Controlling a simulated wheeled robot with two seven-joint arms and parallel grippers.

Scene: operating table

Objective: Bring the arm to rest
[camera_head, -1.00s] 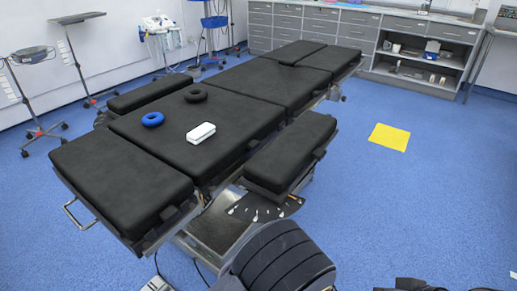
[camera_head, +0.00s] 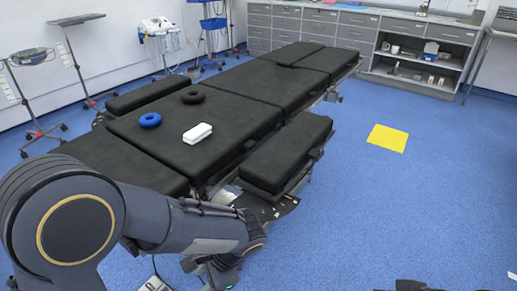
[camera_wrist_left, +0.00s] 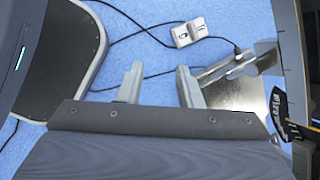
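My left arm (camera_head: 175,215) comes in from the left in the head view, crossing in front of the near end of the black operating table (camera_head: 225,120). Its forearm points right and its wrist bends down low in the picture. In the left wrist view my left gripper (camera_wrist_left: 159,78) has two fingers spread apart with nothing between them, above the blue floor. My right gripper does not show. On the table lie a blue ring (camera_head: 150,120), a black ring (camera_head: 193,96) and a white block (camera_head: 197,133), all clear of the arm.
Black cables and a small pale foot pedal (camera_wrist_left: 188,32) lie on the floor in the left wrist view. The table's padded side section (camera_head: 285,150) is close beyond my wrist. A yellow floor mat (camera_head: 388,138) lies to the right, with open floor around it.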

